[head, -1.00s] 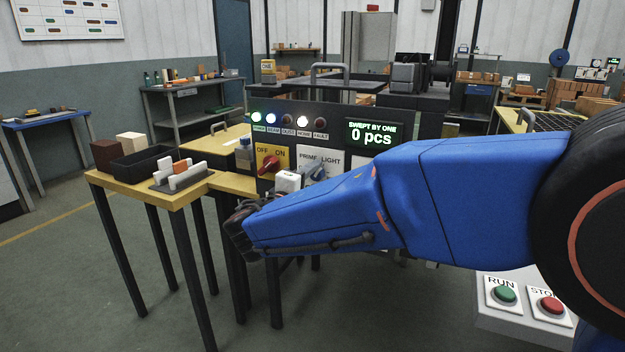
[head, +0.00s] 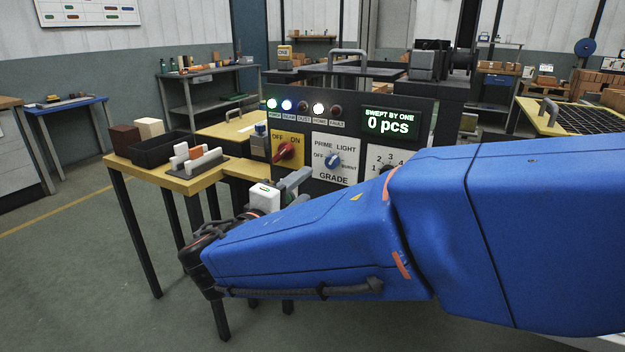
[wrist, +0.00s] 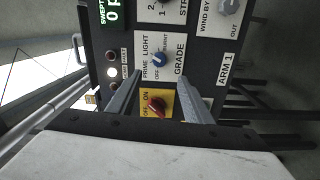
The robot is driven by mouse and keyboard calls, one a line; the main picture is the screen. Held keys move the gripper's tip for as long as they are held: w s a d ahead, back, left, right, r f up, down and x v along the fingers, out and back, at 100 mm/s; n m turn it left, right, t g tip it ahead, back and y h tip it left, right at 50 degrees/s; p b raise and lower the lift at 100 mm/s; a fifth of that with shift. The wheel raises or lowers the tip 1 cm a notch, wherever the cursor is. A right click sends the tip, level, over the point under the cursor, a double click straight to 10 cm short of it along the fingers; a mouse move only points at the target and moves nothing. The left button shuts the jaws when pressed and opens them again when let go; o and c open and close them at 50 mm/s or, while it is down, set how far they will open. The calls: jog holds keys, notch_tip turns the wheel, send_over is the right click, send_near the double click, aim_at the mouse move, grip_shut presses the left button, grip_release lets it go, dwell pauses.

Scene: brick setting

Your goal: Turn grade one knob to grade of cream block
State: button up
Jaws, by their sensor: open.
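The blue GRADE knob (head: 333,160) is on a white plate marked OFF, PRIME, LIGHT and BURNT, on the dark front panel. It also shows in the wrist view (wrist: 160,59); I cannot tell its setting surely. My gripper (wrist: 158,76) is open and empty, its fingers pointing at the panel and apart from the knob, which shows just beyond and between the fingertips. In the head view a grey finger shows left of and below the GRADE plate. The cream block (head: 149,127) stands at the back of the yellow side table, next to a brown block (head: 124,139).
A red OFF/ON switch (head: 285,151) sits left of the knob and shows between my fingers in the wrist view. A numbered dial plate (head: 385,160) is to the right. A black tray (head: 160,149) and a rack of white and orange pieces (head: 205,163) are on the table (head: 190,186).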

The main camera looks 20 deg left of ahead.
jog(key=shift+s+a, duration=0.15)
jog(key=shift+s, duration=1.9)
